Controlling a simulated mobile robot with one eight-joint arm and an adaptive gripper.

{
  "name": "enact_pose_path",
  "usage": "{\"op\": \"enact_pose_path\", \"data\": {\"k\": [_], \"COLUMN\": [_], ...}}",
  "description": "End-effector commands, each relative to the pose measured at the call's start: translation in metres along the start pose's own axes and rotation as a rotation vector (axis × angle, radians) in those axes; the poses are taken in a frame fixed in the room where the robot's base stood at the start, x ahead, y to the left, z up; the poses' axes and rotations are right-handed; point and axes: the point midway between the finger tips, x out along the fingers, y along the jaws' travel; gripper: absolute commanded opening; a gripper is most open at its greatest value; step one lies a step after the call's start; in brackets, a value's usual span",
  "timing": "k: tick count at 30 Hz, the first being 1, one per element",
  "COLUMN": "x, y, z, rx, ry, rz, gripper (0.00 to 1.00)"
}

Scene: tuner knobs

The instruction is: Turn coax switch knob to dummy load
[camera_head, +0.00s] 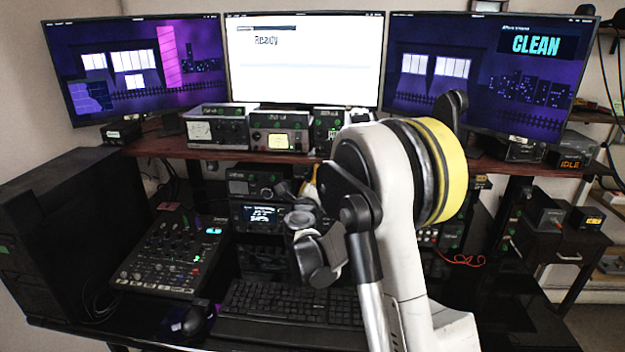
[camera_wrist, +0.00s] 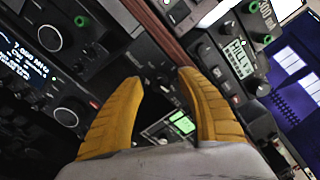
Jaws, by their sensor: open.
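My gripper (camera_wrist: 160,82) is open and empty in the wrist view, its two yellow fingers spread apart. In the head view only a little of one yellow finger (camera_head: 309,190) shows in front of the equipment under the shelf; my arm hides the rest. Beyond the fingertips in the wrist view is a dark unit (camera_wrist: 153,62) close to the brown shelf edge. I cannot tell which control is the coax switch knob or where it points; labels there are too small to read. A radio (camera_wrist: 50,70) with a lit blue-white display and round knobs lies left of the fingers.
The brown shelf (camera_head: 160,146) carries several meters and boxes, including a lit meter (camera_head: 279,139). Three monitors (camera_head: 305,62) stand behind. A mixer (camera_head: 170,255), mouse (camera_head: 193,320) and keyboard (camera_head: 285,303) occupy the desk. A black case (camera_head: 70,230) stands at left.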

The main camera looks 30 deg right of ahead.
Motion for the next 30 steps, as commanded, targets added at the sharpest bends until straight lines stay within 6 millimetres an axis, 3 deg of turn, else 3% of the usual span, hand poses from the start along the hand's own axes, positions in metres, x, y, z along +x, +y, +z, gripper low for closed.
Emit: {"op": "enact_pose_path", "data": {"k": [15, 21, 30], "x": [-0.1, -0.116, -0.117], "y": [0.001, 0.0, 0.0], "z": [0.001, 0.001, 0.001], "rx": [0.0, 0.0, 0.0], "ry": [-0.003, -0.001, -0.001], "rz": [0.002, 0.001, 0.001], "gripper": [0.45, 0.45, 0.45]}}
